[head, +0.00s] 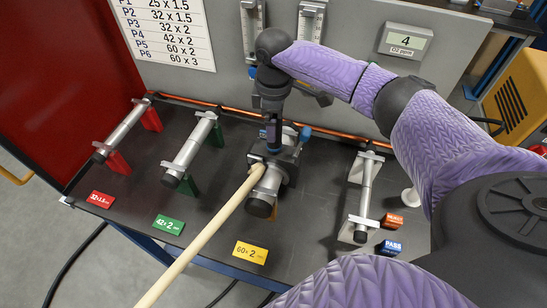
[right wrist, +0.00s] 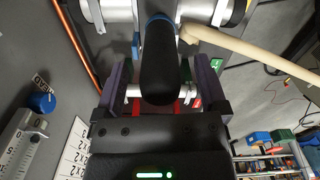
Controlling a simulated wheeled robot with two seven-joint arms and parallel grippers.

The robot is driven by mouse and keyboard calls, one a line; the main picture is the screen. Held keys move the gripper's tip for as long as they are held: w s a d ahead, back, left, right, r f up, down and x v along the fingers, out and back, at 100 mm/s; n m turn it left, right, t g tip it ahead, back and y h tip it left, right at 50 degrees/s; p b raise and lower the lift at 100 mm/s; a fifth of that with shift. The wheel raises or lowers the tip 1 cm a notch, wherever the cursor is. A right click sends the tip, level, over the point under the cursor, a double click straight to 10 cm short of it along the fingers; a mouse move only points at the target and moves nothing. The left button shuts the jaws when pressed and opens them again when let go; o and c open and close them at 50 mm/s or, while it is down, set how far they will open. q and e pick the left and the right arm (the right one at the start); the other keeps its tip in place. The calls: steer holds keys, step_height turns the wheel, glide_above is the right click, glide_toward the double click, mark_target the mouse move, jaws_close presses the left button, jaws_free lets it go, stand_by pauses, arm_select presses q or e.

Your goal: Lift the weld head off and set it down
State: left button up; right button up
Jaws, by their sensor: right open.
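The weld head (head: 288,168) is a dark, boxy clamp seated around the third pipe from the left, on the yellow-labelled stand. A cream hose (head: 208,232) runs from it down to the lower left. Its black handle (right wrist: 160,72) stands up with a blue ring at its base in the right wrist view. My right gripper (head: 273,138) is directly above the weld head, pointing down. In the right wrist view its purple fingers (right wrist: 163,82) are apart, one on each side of the handle. I cannot tell whether either finger touches it. My left gripper is not in view.
Two pipes on stands (head: 127,127) (head: 195,146) lie to the left, and another pipe (head: 365,190) lies to the right. Coloured labels (head: 249,252) line the front of the dark bench (head: 310,255). A grey panel with flow tubes and an O2 display (head: 405,41) rises behind.

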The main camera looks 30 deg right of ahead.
step_height(320, 180, down, 2)
steer(key=shift+f, duration=0.1)
jaws_close()
stand_by(0.4)
stand_by(1.0)
